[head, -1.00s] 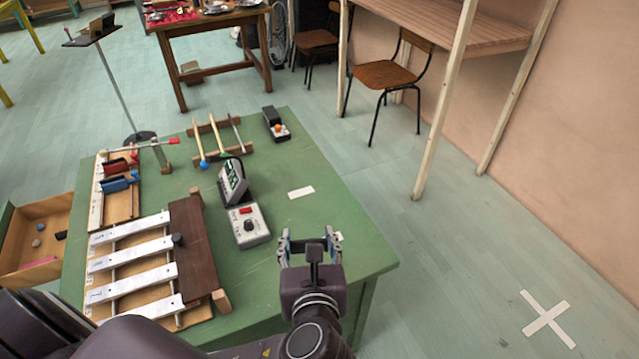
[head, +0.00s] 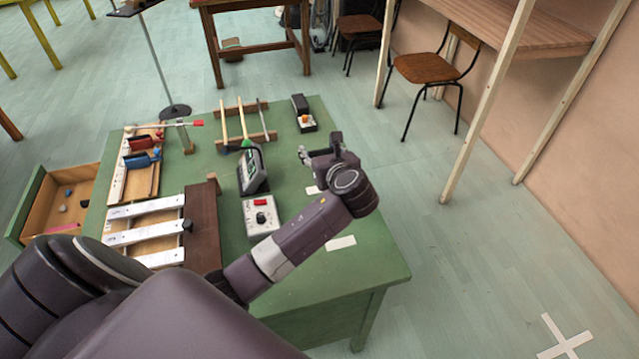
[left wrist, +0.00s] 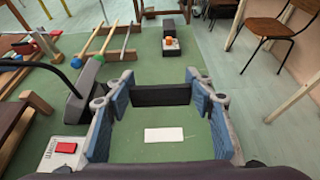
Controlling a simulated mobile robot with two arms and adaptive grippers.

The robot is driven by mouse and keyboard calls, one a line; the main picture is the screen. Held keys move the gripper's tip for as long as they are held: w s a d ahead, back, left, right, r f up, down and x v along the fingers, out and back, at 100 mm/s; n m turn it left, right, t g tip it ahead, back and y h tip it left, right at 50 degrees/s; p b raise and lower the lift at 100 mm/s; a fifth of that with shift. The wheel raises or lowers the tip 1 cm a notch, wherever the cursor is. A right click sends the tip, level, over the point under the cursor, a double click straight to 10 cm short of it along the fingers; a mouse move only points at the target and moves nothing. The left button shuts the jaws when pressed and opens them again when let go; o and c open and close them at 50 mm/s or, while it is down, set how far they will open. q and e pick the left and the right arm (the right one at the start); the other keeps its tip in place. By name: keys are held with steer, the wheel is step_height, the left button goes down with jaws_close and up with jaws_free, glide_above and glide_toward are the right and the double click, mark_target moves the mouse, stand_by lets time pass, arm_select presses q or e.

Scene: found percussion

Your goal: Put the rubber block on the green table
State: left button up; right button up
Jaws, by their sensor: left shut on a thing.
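The rubber block (left wrist: 161,95) is a dark, nearly black bar between the blue pads of my left gripper in the left wrist view. My left gripper (head: 320,154) is shut on it and appears to hold it above the right part of the green table (head: 375,268). A white tape strip (left wrist: 164,134) lies on the tabletop below the gripper in the left wrist view. My right gripper is in neither view.
A grey box with a red button (head: 261,215) and a dark tilted meter (head: 253,168) stand left of the gripper. Mallets on a rack (head: 243,125) and a black item with an orange knob (head: 304,115) lie beyond. Metal bars (head: 145,230) lie left. The table's right side is mostly clear.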

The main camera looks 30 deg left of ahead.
arm_select(q)
step_height(320, 180, down, 6)
steer(key=shift+f, duration=0.2)
steer(key=shift+f+b, duration=0.35)
steer(key=shift+f, duration=2.35)
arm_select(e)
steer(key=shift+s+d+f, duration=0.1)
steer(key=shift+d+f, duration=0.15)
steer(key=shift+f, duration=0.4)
arm_select(q)
steer(key=shift+b, duration=0.3)
steer(key=o, duration=1.1)
steer(key=shift+f, duration=0.15)
